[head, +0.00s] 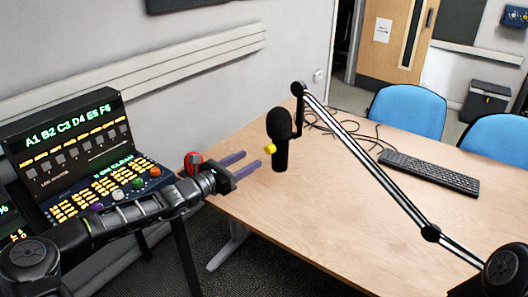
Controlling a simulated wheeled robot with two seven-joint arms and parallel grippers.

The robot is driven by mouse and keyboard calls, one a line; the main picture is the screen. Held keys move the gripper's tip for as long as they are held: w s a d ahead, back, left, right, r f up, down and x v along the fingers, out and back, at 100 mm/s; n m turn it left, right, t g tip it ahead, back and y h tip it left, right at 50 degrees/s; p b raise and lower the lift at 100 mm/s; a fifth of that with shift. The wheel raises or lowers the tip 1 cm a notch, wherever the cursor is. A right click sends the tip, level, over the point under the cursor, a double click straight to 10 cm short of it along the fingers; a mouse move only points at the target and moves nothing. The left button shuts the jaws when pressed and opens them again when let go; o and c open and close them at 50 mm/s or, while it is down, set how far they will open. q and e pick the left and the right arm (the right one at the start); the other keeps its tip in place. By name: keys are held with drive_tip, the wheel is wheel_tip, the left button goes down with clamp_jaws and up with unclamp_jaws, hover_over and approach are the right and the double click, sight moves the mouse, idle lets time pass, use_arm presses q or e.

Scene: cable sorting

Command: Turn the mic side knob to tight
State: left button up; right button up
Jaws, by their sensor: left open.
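The black microphone (281,132) hangs upright from the end of a boom arm (365,158), over the near left part of the table. A small yellow side knob (270,149) sits on the left side of the microphone. My left gripper (253,160) comes in from the left, with its two purple fingers apart and nothing between them. Its fingertips point right, toward the knob, and are a short way left of it and slightly lower in the picture. My right gripper is not in view.
The wooden table (330,225) has clear room in front. A keyboard (428,172) and loose black cables (345,128) lie on it. A control console (85,160) with lit buttons stands at the left. Blue chairs (408,110) are behind the table.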

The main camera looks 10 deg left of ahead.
sight(267, 150)
use_arm(q)
drive_tip(key=p+x, duration=0.1)
drive_tip(key=x, duration=0.6)
drive_tip(key=shift+w+d+p, duration=0.15)
drive_tip(key=shift+w+p, duration=0.1)
drive_tip(key=shift+p, duration=0.05)
drive_tip(key=shift+c, duration=0.3)
clamp_jaws()
